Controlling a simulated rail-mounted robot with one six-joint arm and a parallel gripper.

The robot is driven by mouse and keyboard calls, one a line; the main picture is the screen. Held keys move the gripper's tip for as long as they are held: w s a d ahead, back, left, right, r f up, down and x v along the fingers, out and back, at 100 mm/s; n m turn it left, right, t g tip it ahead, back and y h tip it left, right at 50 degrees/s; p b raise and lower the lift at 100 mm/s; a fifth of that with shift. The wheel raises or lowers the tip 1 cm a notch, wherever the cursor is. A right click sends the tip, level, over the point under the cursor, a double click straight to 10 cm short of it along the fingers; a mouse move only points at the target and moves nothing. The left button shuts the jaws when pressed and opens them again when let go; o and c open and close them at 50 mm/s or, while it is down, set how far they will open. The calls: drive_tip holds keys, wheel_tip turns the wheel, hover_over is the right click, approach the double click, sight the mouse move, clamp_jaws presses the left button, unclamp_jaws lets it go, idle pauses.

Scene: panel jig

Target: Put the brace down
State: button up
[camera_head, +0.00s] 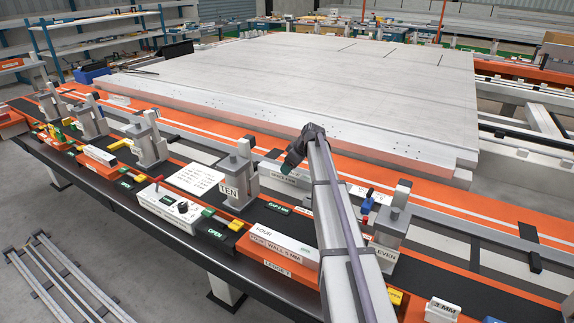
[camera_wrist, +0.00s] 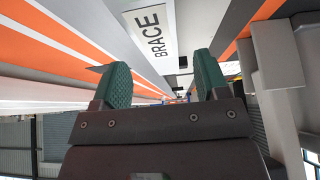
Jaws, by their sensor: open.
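My gripper (camera_head: 289,166) is low over the jig's front rail, right of the post marked TEN. In the wrist view its two green-padded fingers (camera_wrist: 162,82) stand apart, with nothing seen held between them. A white plate lettered BRACE (camera_wrist: 153,32) lies just beyond the fingertips, apart from them in the picture. I cannot tell whether this plate is on the brace itself or marks a place. In the head view a pale lettered block (camera_head: 292,181) shows beside the fingers, partly hidden by my arm.
The clamp post marked TEN (camera_head: 237,178) stands left of my gripper and the post marked ELEVEN (camera_head: 390,232) to the right. A large pale panel (camera_head: 300,75) fills the table behind. A block marked FOUR (camera_head: 283,246) and a control box (camera_head: 170,207) sit along the front edge.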

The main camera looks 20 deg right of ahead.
drive_tip(key=p+v, duration=0.5)
drive_tip(key=v, duration=0.3)
drive_tip(key=s+a+m+g, duration=0.1)
drive_tip(key=s+a, duration=0.5)
drive_tip(key=a, duration=0.1)
drive_tip(key=s+a+f+m+g+h, duration=0.1)
drive_tip(key=s+a, duration=0.6)
drive_tip(key=s+a+m+g, duration=0.1)
drive_tip(key=s+a, duration=0.6)
drive_tip(key=shift+f+m, duration=0.25)
drive_tip(key=shift+m, duration=0.05)
drive_tip(key=s+a+m+g+h, duration=0.1)
drive_tip(key=s+a, duration=0.2)
drive_tip(key=s, duration=0.4)
drive_tip(key=s+a+m+g+h, duration=0.1)
drive_tip(key=s+a, duration=0.3)
drive_tip(key=s, duration=0.4)
drive_tip(key=shift+f+m, duration=0.2)
drive_tip(key=shift+m, duration=0.5)
drive_tip(key=shift+c, duration=0.4)
